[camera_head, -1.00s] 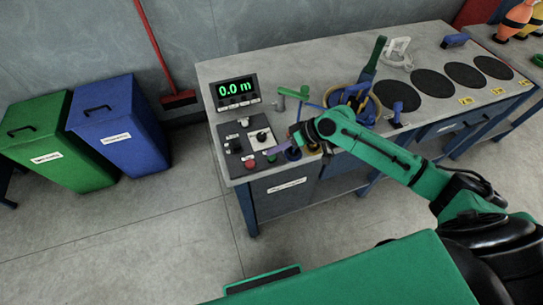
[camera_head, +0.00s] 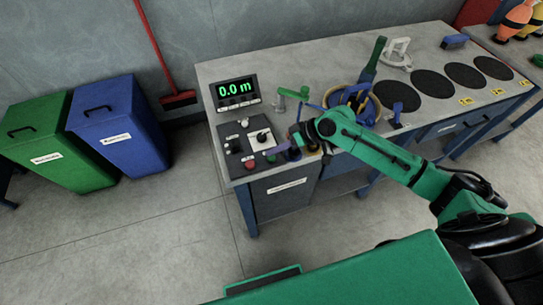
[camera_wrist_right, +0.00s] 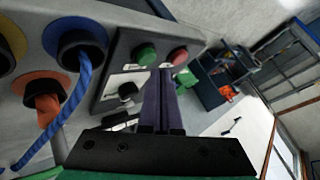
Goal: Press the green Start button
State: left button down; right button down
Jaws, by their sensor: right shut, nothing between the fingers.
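The green button (camera_head: 271,159) sits on the dark control panel (camera_head: 236,168) at the table's left front corner, beside the red button (camera_head: 250,165). My right gripper (camera_head: 272,151) is shut and empty, its purple fingers just above the green button in the head view. In the right wrist view, the fingertips (camera_wrist_right: 166,69) overlap the area between the green button (camera_wrist_right: 146,54) and the red button (camera_wrist_right: 178,56). I cannot tell whether they touch the green button. My left gripper is not in view.
A black joystick (camera_head: 262,137) stands on the panel, with a display (camera_head: 234,91) reading 0.0 m behind it. Blue and orange ringed holes and a blue rope (camera_wrist_right: 66,115) are beside the panel. A green bin (camera_head: 55,150) and blue bin (camera_head: 120,130) stand left of the table.

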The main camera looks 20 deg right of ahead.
jog(key=shift+f, duration=0.1)
dwell(0.5)
jog(key=shift+f, duration=0.3)
